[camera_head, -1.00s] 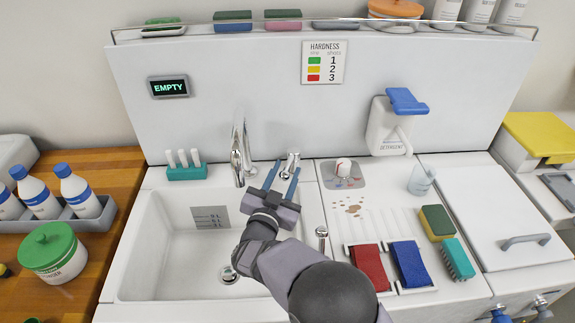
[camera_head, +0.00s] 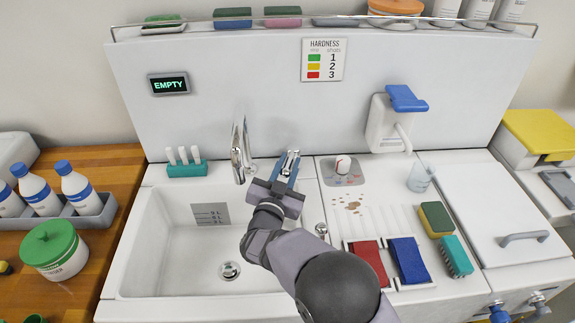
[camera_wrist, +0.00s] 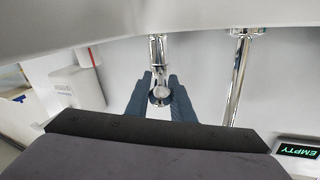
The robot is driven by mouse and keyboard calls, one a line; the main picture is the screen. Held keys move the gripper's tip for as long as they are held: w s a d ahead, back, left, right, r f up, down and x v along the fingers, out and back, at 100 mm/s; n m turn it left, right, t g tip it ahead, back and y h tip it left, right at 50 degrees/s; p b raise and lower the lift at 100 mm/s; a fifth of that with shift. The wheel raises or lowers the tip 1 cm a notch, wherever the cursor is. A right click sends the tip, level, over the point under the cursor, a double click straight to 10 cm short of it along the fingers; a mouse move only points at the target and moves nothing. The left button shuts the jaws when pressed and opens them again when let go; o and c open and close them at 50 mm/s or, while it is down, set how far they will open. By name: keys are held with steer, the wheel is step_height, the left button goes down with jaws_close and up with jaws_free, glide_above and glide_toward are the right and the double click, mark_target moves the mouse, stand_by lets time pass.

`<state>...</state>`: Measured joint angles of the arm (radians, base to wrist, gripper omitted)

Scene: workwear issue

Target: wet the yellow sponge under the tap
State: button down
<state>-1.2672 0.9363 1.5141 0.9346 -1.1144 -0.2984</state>
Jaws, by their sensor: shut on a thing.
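The yellow sponge (camera_head: 436,219), with a dark green top, lies on the drainboard right of the basin. The chrome tap spout (camera_head: 240,155) rises behind the basin, and no water shows from it; a tall chrome pipe shows in the wrist view (camera_wrist: 238,80). A small chrome tap handle (camera_head: 291,160) stands to the right of the spout. My gripper (camera_head: 285,170) is shut on this handle. In the wrist view the blue fingers are on both sides of the chrome handle (camera_wrist: 159,72), partly hiding it.
The basin (camera_head: 170,250) is empty. A teal brush (camera_head: 457,257), red cloth (camera_head: 369,266) and blue cloth (camera_head: 409,262) lie near the sponge. A clear glass (camera_head: 420,178) stands behind it. A soap dispenser (camera_head: 388,125) hangs on the backboard.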

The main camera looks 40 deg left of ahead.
steer(key=shift+w+d+n+g+y+b, duration=0.2)
steer(key=shift+d+n+g+y+b, duration=0.1)
steer(key=shift+n+g+y+b, duration=0.35)
steer(key=shift+w+d+n+g+y+b, duration=0.2)
steer(key=shift+d+n+g+y+b, duration=0.2)
steer(key=shift+y+b, duration=0.45)
steer(key=shift+a+r, duration=0.1)
steer(key=shift+a, duration=0.05)
steer(key=c, duration=1.7)
jaws_free()
step_height(320, 180, up, 10)
steer(key=shift+b, duration=0.35)
